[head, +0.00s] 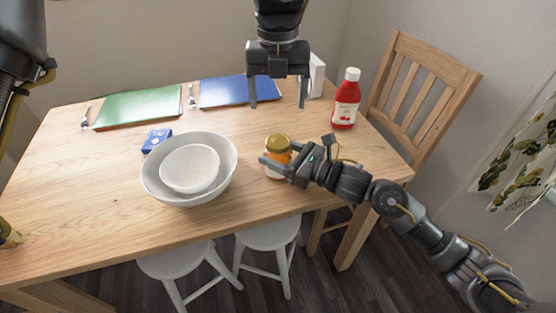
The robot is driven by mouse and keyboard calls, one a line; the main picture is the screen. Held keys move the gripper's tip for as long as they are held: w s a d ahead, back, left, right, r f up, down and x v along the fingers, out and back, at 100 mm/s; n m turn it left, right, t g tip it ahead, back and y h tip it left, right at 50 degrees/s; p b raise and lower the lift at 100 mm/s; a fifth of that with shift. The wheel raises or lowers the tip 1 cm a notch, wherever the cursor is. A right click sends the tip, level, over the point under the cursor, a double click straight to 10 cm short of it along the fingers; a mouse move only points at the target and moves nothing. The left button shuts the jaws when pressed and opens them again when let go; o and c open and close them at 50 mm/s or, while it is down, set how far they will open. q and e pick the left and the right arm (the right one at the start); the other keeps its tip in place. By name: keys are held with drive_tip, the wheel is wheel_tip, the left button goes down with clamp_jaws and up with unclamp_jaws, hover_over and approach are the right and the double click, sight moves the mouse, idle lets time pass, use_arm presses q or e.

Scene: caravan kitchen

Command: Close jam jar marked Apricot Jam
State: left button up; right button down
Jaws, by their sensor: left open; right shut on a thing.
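The jam jar (276,157) stands on the wooden table right of the bowls, with orange content and a gold lid (278,142) on or over its mouth. I cannot tell whether the lid is seated, and its label is not readable. My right gripper (279,166) is shut on the jar's body from the right, low near the tabletop, and hides part of it. My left gripper (279,92) is open and empty, pointing down above the table, behind and above the jar in the picture.
A large grey bowl (150,181) holds a smaller white bowl (190,168) left of the jar. A red ketchup bottle (345,100) stands right. Green (138,107) and blue (222,91) placemats, cutlery and a small blue box (156,140) lie behind. A chair (425,85) stands right.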

use_arm(q)
drive_tip(key=shift+r, duration=0.8)
use_arm(e)
drive_tip(key=shift+c, duration=1.3)
unclamp_jaws()
use_arm(q)
drive_tip(key=shift+f+b, duration=0.45)
drive_tip(key=shift+f, duration=0.05)
use_arm(e)
drive_tip(key=v, duration=1.1)
drive_tip(key=shift+f, duration=0.1)
